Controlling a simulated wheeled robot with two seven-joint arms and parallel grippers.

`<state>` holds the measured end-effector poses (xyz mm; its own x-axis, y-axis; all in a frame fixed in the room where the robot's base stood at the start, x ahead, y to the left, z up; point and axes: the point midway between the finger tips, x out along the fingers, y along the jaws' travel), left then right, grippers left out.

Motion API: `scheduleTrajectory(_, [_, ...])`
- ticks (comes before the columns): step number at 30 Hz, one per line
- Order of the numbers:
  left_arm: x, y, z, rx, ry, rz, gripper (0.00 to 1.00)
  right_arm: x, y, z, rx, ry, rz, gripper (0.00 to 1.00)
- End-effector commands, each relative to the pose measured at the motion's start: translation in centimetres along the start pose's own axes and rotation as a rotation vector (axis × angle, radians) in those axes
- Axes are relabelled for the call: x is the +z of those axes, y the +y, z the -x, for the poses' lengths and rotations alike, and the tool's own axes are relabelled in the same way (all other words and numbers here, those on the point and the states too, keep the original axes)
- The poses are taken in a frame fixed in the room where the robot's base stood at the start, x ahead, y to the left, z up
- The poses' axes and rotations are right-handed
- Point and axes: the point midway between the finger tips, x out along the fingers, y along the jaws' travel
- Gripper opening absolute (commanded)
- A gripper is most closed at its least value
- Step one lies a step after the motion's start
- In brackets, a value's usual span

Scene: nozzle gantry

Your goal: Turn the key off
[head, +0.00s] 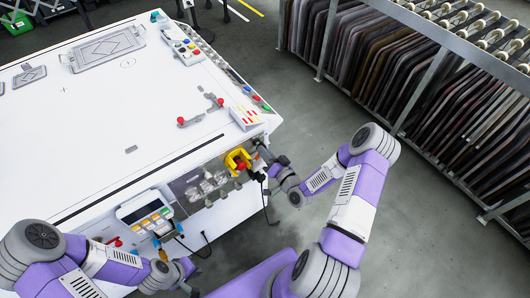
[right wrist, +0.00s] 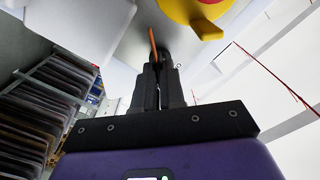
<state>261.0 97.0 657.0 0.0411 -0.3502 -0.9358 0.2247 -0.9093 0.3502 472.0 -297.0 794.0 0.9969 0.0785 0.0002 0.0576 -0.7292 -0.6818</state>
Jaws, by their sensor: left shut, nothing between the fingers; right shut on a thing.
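My right gripper (head: 266,160) is at the front corner of the white machine (head: 130,115), beside a yellow-and-red emergency stop (head: 238,160). In the right wrist view its dark fingers (right wrist: 160,78) are shut on a small dark piece that appears to be the key (right wrist: 161,55), which is mostly hidden between them. A thin orange strip (right wrist: 152,40) stands out just beyond the fingertips. The yellow-and-red stop (right wrist: 200,12) shows close by at top right. The key's angle cannot be read. My left gripper (head: 189,284) is shut and empty, low in front of the machine, away from the key.
A control pendant (head: 146,209) with a screen and coloured buttons hangs on the machine's front, with loose black cable below. A rack of dark panels (head: 375,65) stands to the right. Grey floor (head: 300,110) lies open between rack and machine.

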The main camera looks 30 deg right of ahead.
Motion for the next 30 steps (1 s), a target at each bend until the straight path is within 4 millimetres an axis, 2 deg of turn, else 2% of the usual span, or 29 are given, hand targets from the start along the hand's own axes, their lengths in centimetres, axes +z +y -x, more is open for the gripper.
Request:
scheduleTrajectory(11, [0.0, -0.3, -0.9, 0.000, 0.000, 0.000, 0.00, 0.1, 0.1, 0.0, -0.002, -0.001, 0.126, 0.00])
scheduleTrajectory(30, [-0.2, -1.7, -4.6, 0.000, 0.000, 0.000, 0.00, 0.2, 0.2, 0.0, -0.001, -0.001, 0.621, 0.00])
